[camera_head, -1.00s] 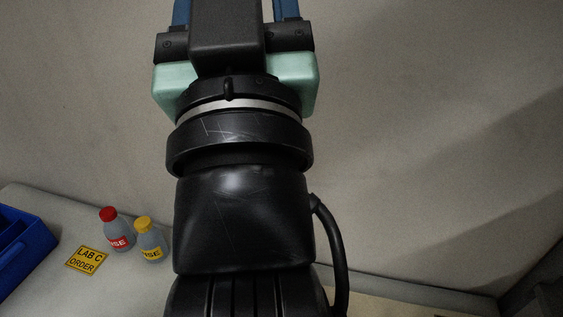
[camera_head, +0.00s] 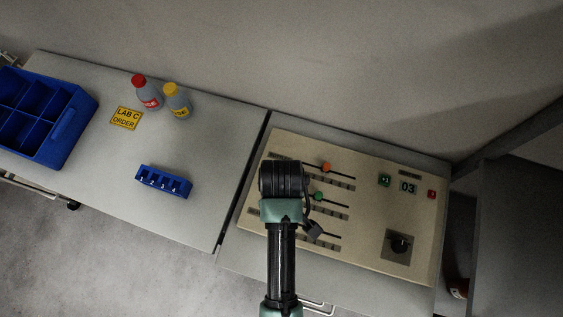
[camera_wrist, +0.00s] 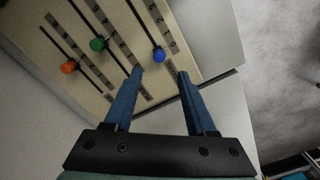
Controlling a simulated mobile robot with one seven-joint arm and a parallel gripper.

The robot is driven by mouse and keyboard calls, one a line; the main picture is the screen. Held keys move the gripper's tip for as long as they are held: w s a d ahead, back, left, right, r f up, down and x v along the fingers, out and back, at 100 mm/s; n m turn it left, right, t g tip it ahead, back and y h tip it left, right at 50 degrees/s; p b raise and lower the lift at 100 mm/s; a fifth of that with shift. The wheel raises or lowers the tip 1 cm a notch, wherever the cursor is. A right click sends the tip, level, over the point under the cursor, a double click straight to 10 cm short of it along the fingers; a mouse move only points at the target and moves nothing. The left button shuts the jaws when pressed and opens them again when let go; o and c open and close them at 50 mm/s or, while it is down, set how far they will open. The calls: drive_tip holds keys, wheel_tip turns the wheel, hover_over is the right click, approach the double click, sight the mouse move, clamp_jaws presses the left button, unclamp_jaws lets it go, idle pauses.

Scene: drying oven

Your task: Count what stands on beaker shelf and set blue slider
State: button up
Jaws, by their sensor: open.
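The control panel (camera_head: 370,215) carries several sliders. In the wrist view the blue slider knob (camera_wrist: 158,56) sits just beyond my gripper's fingertips, roughly between them in the picture. My gripper (camera_wrist: 162,73) is open, and nothing shows between its fingers. The green slider knob (camera_wrist: 97,44) and orange slider knob (camera_wrist: 68,67) are to the left; the head view also shows the orange one (camera_head: 326,167) and the green one (camera_head: 318,196). My arm hides the blue knob in the head view. A display (camera_head: 408,187) reads 03. I cannot make out a beaker shelf.
A green +1 button (camera_head: 384,180) and a red button (camera_head: 432,194) flank the display; a dark dial (camera_head: 400,243) is below. On the left bench are red-capped (camera_head: 148,95) and yellow-capped (camera_head: 177,104) bottles, a numbered blue rack (camera_head: 164,182) and a blue bin (camera_head: 72,130).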

wheel_tip(320, 180, down, 9)
drive_tip(key=shift+f+p, duration=0.1)
drive_tip(key=shift+p, duration=0.2)
clamp_jaws()
idle(0.3)
idle(1.2)
